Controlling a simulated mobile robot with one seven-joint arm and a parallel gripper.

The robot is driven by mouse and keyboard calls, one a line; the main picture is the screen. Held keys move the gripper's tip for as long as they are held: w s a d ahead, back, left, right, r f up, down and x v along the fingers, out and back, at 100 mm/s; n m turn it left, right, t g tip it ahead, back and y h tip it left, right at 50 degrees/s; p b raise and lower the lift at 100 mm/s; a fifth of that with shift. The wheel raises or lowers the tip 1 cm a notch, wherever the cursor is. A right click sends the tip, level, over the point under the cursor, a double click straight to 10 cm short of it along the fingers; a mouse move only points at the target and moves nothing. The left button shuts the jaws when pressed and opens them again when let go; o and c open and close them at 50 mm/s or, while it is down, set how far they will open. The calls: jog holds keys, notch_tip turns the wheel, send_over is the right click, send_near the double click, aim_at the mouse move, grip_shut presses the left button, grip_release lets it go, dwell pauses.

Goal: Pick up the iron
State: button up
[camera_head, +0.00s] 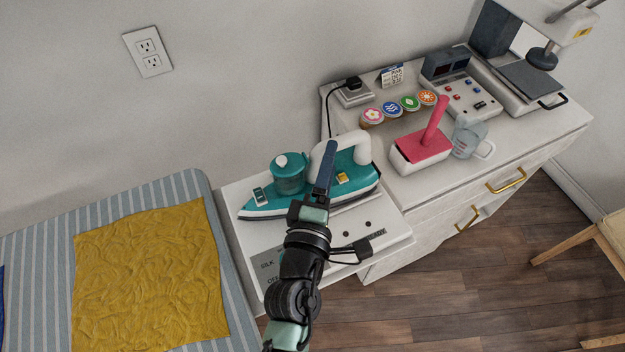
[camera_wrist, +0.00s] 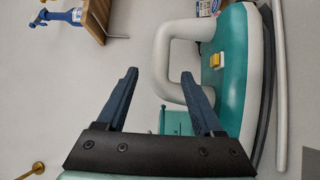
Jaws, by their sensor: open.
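The iron (camera_head: 345,180) is teal with a pale handle and a yellow button, and it lies on the white stand beside the striped bed or board. My gripper (camera_head: 327,168) is over the iron in the head view, with its fingers in front of part of the body and handle. In the wrist view my gripper (camera_wrist: 160,92) is open, and the iron (camera_wrist: 232,65) is to the right. One finger is near the handle's lower end, and the other is left of the handle. Whether a finger touches the iron is unclear.
A yellow cloth (camera_head: 150,275) covers part of the striped surface.

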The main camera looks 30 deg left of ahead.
jog(key=shift+x, duration=2.6)
grip_shut()
jog(key=shift+w+r, duration=0.1)
jog(key=shift+r, duration=0.15)
